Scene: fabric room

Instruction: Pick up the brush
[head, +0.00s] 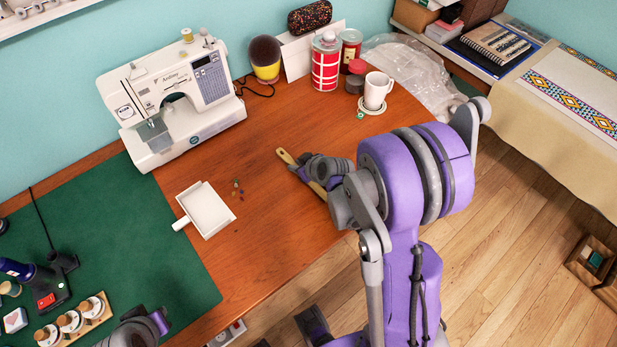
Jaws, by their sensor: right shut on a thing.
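The brush (286,156) shows as a pale wooden handle over the brown table, slanting down to the right. My right gripper (307,176) is shut on the brush. The gripper and wrist cover part of the brush, and its bristles cannot be made out. I cannot tell whether the brush touches the table. Part of my left arm's end, with the left gripper (158,321), shows at the bottom edge over the green mat; its jaw opening cannot be made out.
A white dustpan (207,211) lies left of the brush, with several small coloured bits (237,189) beside it. A sewing machine (172,100) stands behind. A white mug (376,91), red tins (325,62) and clear plastic (415,70) stand at the back right.

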